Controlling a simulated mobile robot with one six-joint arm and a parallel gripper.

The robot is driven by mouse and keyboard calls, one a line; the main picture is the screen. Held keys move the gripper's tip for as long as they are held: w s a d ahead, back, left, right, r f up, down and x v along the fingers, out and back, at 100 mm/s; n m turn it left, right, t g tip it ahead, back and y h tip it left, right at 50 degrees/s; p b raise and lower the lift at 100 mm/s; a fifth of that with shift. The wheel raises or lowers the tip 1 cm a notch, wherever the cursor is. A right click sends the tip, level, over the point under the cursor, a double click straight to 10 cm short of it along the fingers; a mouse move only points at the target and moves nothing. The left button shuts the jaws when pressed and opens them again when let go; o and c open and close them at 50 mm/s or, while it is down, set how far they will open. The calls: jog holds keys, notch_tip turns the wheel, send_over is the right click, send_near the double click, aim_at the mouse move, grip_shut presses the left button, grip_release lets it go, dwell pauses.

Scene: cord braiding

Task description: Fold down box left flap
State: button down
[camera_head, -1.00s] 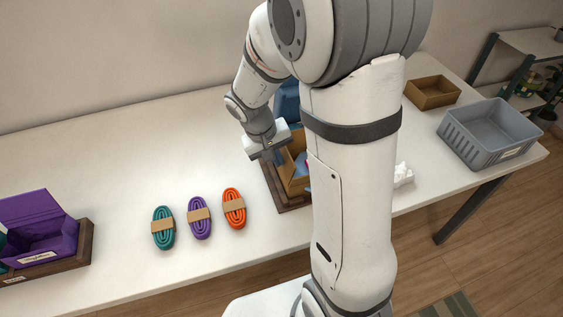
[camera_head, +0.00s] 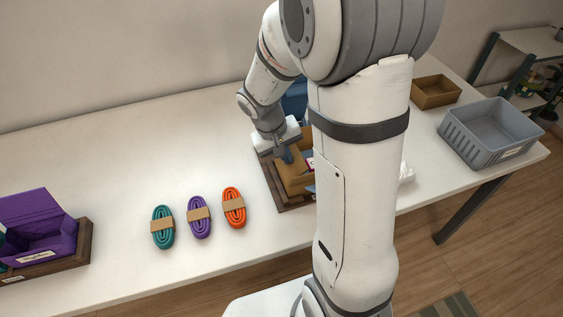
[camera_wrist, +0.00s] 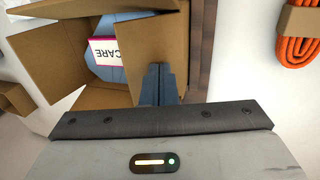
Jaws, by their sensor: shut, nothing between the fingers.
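An open cardboard box (camera_head: 297,183) stands in a dark wooden tray (camera_head: 273,189), partly hidden behind my arm in the head view. In the wrist view, one box flap (camera_wrist: 150,45) slants inward over part of the opening, beside my gripper's fingers. Other flaps (camera_wrist: 55,62) spread outward. Inside lie something blue (camera_wrist: 95,28) and a white-and-pink card marked "CARE" (camera_wrist: 108,52). My gripper (camera_head: 288,157) is shut and empty, its fingertips at the slanted flap; the wrist view also shows it (camera_wrist: 158,72). Whether they touch the flap is hard to tell.
Orange (camera_head: 234,208), purple (camera_head: 199,217) and teal (camera_head: 163,227) cord bundles lie left of the tray. A purple box (camera_head: 38,228) stands far left. A grey bin (camera_head: 490,133) and brown box (camera_head: 434,92) stand right. The table's back left is clear.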

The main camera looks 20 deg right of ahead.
aim_at(294, 158)
jog(key=shift+d+f, duration=0.2)
jog(key=shift+d, duration=0.25)
jog(key=shift+d+f+b, duration=0.6)
jog(key=shift+d+b, duration=0.05)
jog(key=shift+d+f+b, duration=0.15)
jog(key=shift+f+b, duration=0.25)
jog(key=shift+f, duration=0.05)
jog(key=shift+p+v, duration=0.5)
jog(key=shift+v, duration=0.35)
